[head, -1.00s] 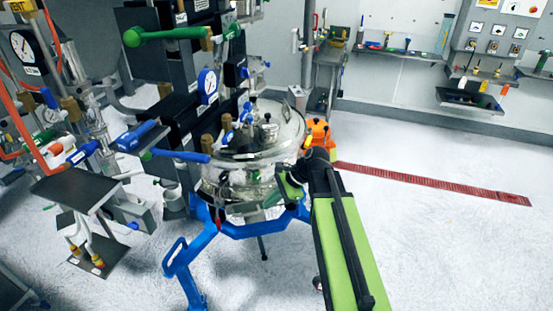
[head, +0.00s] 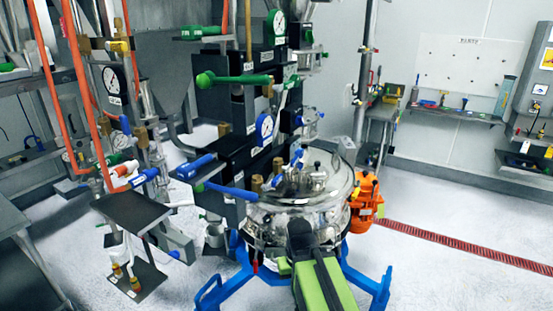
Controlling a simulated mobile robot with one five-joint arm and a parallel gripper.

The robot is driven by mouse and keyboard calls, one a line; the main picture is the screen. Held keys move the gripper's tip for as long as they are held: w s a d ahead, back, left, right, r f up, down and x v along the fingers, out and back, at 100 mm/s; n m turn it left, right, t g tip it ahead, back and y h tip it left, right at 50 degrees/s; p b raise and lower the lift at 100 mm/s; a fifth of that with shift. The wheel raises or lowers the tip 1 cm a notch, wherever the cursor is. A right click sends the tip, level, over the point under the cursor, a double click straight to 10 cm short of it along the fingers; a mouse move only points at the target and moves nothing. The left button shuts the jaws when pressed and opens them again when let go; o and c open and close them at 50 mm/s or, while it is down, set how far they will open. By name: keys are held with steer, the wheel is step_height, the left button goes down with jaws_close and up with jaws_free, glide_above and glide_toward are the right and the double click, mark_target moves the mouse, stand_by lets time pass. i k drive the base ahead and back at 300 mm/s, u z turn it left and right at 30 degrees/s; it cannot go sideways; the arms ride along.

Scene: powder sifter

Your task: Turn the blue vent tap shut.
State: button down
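Several blue handles show, and I cannot tell which is the vent tap. A long blue lever (head: 232,191) reaches from the left toward the round glass-lidded steel vessel (head: 300,216). A thick blue handle (head: 194,167) is just above and left of it. Another blue handle (head: 143,177) sits farther left among the pipes, and a small upright one (head: 125,125) is above that. My green and black arm is at the bottom centre, in front of the vessel. My gripper's fingers cannot be made out; the arm's end seems hidden behind its upper part.
A blue frame (head: 232,284) stands around the vessel's base. A green lever (head: 236,79) sticks out above. A dark shelf plate (head: 130,211) juts out at left. An orange container (head: 366,200) stands right of the vessel.

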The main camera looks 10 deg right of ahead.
mark_target(295, 160)
steer(key=z, duration=0.65)
steer(key=k, duration=0.1)
steer(key=u, duration=2.55)
steer(key=k, duration=1.2)
steer(key=z, duration=0.8)
steer(key=i, duration=1.05)
steer(key=u, duration=0.15)
